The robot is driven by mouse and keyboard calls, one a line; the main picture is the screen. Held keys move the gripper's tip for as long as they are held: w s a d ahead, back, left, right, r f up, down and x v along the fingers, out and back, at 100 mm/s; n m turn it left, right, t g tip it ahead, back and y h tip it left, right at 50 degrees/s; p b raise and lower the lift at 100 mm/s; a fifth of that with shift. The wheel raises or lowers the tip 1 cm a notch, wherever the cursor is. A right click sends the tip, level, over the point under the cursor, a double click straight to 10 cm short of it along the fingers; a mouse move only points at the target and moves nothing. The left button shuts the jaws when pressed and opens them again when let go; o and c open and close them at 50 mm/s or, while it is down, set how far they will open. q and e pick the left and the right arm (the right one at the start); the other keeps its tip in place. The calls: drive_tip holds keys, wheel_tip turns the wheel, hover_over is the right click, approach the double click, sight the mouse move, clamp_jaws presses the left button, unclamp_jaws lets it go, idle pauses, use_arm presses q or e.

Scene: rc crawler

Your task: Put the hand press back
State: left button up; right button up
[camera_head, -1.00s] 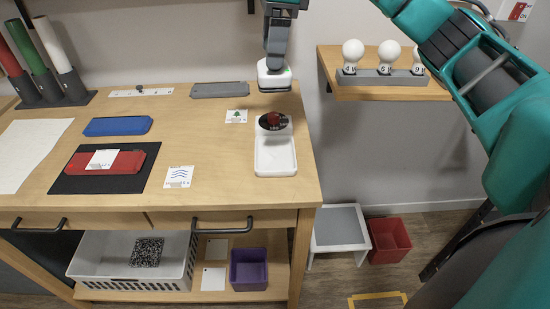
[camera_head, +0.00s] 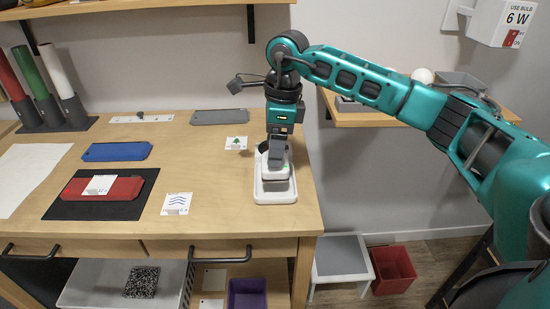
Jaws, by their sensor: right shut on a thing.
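My right gripper (camera_head: 277,152) points down at the right end of the workbench, shut on the hand press (camera_head: 275,184), a white block-like piece with a grey part. The press is over the front part of the white tray (camera_head: 275,199), within its rim as seen from here. I cannot tell whether it rests on the tray floor. The dark, round-ended piece at the back of the tray is mostly hidden behind the gripper. My left gripper is not in view.
On the workbench (camera_head: 100,224) are a blue plate (camera_head: 117,152), a red plate (camera_head: 125,190) on a black mat (camera_head: 62,208), a grey plate (camera_head: 219,117) and a wave card (camera_head: 177,204). A wooden shelf (camera_head: 365,120) is at right, partly behind my arm.

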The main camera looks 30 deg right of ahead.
wheel_tip(320, 180, down, 4)
drive_tip(key=shift+r, duration=0.1)
drive_tip(key=o, duration=1)
drive_tip(key=shift+o, duration=0.2)
